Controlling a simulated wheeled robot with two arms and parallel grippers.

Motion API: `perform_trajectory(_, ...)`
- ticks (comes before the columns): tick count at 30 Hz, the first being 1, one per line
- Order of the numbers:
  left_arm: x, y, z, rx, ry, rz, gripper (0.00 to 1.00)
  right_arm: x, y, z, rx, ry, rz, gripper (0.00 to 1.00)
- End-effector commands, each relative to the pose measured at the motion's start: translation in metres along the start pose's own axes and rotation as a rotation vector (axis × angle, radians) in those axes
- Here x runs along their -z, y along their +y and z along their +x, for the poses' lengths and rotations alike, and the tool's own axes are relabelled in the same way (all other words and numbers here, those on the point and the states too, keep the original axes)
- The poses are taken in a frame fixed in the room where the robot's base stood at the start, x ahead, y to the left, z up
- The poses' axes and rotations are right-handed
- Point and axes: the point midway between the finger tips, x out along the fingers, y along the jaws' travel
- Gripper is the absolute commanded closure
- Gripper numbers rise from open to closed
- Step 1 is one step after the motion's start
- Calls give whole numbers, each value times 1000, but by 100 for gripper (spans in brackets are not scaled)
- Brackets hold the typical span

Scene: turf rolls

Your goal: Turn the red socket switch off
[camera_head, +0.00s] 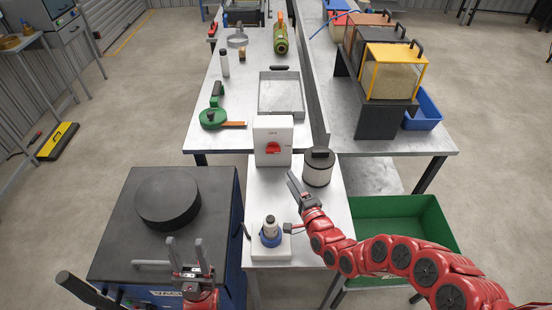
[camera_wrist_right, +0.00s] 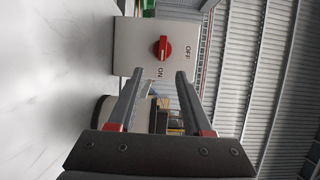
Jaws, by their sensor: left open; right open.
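The red switch knob (camera_head: 272,147) is on the front of a pale upright box (camera_head: 272,132) on the near table. In the right wrist view the knob (camera_wrist_right: 164,48) has its long axis in line with the ON label (camera_wrist_right: 160,72); the OFF label (camera_wrist_right: 188,53) is to its right. My right gripper (camera_head: 298,188) is open and empty, in front of the box and apart from the knob. Its fingertips also show in the wrist view (camera_wrist_right: 160,78), on either side of the lower box edge. My left gripper (camera_head: 186,255) is open and empty at lower left, over the dark-topped machine.
A blue-and-white socket piece (camera_head: 270,232) is on the near table's front. A dark round disc (camera_head: 168,198) lies on the machine at left; a green bin (camera_head: 405,220) is at right.

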Motion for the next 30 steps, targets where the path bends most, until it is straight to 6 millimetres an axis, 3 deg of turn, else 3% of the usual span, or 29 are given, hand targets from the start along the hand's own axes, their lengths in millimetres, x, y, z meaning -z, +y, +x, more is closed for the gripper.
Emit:
perform_trajectory(8,-2,1,-14,0,0,0,50,-2,-2,42,10,2,3,50)
perform_trajectory(18,-3,1,-18,0,0,0,50,-4,-3,90,9,-3,1,50)
perform_trajectory(30,-5,1,-28,0,0,0,50,-1,-3,125,6,-1,-3,50)
